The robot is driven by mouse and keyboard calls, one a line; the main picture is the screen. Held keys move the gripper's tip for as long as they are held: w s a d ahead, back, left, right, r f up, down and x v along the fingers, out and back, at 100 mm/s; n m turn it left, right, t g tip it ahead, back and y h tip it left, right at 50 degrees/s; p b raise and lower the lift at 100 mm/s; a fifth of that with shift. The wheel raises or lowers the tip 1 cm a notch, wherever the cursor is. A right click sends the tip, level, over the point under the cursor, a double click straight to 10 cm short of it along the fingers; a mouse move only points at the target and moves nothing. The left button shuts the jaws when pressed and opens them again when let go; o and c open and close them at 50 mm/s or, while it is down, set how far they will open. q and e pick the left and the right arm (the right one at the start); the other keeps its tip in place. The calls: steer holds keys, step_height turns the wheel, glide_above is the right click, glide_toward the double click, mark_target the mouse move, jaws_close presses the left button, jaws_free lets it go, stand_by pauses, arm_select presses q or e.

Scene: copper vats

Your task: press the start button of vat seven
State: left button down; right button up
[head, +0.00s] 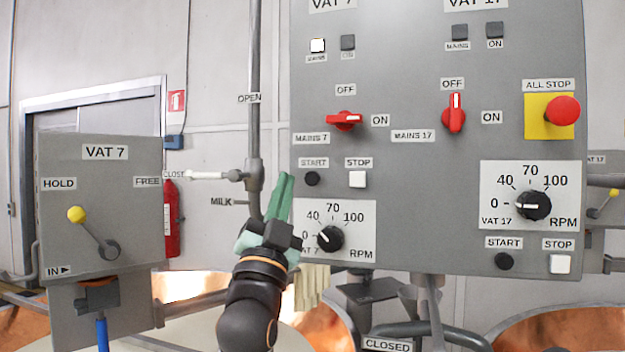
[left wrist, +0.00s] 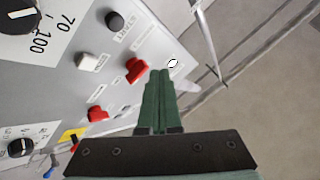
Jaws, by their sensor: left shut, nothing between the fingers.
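The vat 7 start button (head: 312,178) is a round black button under its START label, on the left of the grey panel (head: 420,190). It also shows in the left wrist view (left wrist: 115,20), uncovered. The white square stop button (head: 357,179) is to its right. My left gripper (head: 287,178) has its green fingers shut and empty, pointing up just left of the start button in the head view. In the left wrist view the fingertips (left wrist: 160,74) appear over the panel near the red mains 7 switch (left wrist: 136,69). I see no contact with the button. My right gripper is out of view.
The mains 7 switch points to ON; its mains lamp (head: 317,45) is lit, the ON lamp (head: 348,42) dark. A vat 17 start button (head: 504,261), red all stop (head: 562,110) and RPM knob (head: 330,238) share the panel. A pipe (head: 254,100) runs left of it.

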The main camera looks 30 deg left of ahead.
mark_target(312, 178)
arm_select(q)
steer(key=shift+w+a+p, duration=0.15)
steer(key=shift+w+a, duration=0.2)
steer(key=shift+w, duration=1.1)
steer(key=shift+w+a+p, duration=0.15)
steer(key=shift+w+a, duration=0.2)
steer(key=shift+w, duration=1.1)
steer(key=shift+w+a+p, duration=0.15)
steer(key=shift+w+a, duration=0.2)
steer(key=shift+w, duration=1.1)
steer(key=shift+w, duration=0.1)
steer(key=shift+w+a, duration=0.1)
steer(key=shift+w, duration=0.2)
